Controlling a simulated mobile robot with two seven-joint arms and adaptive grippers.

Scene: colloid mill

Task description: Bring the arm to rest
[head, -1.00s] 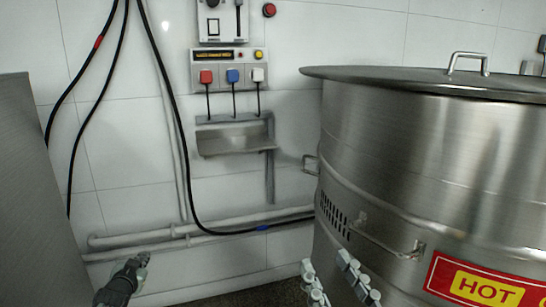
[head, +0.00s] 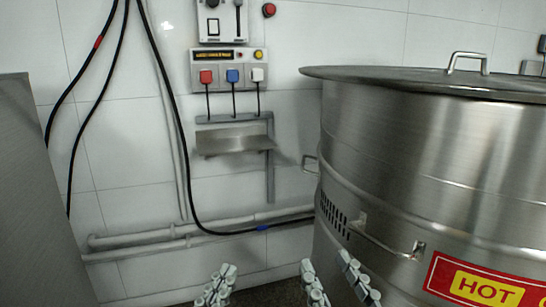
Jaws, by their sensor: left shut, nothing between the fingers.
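My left gripper (head: 224,270) shows at the bottom edge, left of the middle. Its pale grey fingers are together in one clump, with nothing seen between them. It is in front of the tiled wall and floor, apart from other things. My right gripper (head: 326,262) is to its right at the bottom edge. Its two pale fingers stand apart with a gap between them, in front of the lower part of the steel vessel, and I see nothing in the gap. The arms behind both grippers are out of the picture.
A large steel vessel (head: 420,150) with a lid, side handle and HOT label (head: 484,285) fills the right. A control panel (head: 229,68), small steel shelf (head: 233,143), pipes (head: 140,238) and black cables (head: 170,90) are on the wall. A grey metal panel (head: 35,190) stands left.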

